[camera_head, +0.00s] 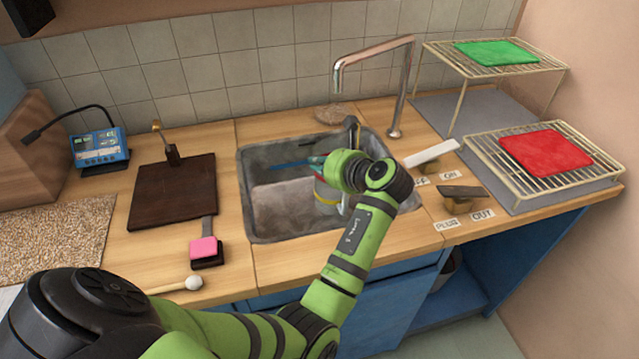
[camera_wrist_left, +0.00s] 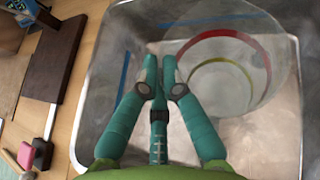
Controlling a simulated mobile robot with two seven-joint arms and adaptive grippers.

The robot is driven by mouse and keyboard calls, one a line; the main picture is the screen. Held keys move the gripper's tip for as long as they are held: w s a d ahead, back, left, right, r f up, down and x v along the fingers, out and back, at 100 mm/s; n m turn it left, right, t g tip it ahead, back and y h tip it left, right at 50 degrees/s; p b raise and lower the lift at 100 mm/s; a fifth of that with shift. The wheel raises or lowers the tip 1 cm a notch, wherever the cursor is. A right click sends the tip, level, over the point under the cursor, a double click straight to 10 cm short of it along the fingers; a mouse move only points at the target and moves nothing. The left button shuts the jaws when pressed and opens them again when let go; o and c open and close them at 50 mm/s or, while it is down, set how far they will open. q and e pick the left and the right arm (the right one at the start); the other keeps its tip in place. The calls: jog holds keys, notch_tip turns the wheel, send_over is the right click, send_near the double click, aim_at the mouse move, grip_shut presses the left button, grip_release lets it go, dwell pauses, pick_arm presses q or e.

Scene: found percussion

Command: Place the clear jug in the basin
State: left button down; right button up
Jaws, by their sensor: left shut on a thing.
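The clear jug (camera_head: 326,192) is see-through with coloured bands. It is inside the grey metal basin (camera_head: 265,205), partly hidden by my left wrist in the head view. In the left wrist view the jug (camera_wrist_left: 258,90) shows a red band and a yellow-green band, inside the basin walls (camera_wrist_left: 112,70). My left gripper (camera_head: 318,162) reaches down into the basin. Its teal fingers (camera_wrist_left: 160,68) are close together at the jug's left edge and shut on it. I cannot tell whether the jug's base rests on the basin floor. My right gripper is not in view.
A tall metal tap (camera_head: 405,85) arches over the basin's back right. Wire racks with a green cloth (camera_head: 496,52) and a red cloth (camera_head: 545,151) stand right. A dark board (camera_head: 172,193), pink block (camera_head: 204,248) and mallet (camera_head: 190,283) lie left.

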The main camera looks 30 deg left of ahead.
pick_arm(q)
notch_tip(320, 180, down, 4)
jog(key=shift+f, duration=0.1)
jog(key=c, duration=1.4)
grip_release()
jog(key=shift+s+f, duration=0.1)
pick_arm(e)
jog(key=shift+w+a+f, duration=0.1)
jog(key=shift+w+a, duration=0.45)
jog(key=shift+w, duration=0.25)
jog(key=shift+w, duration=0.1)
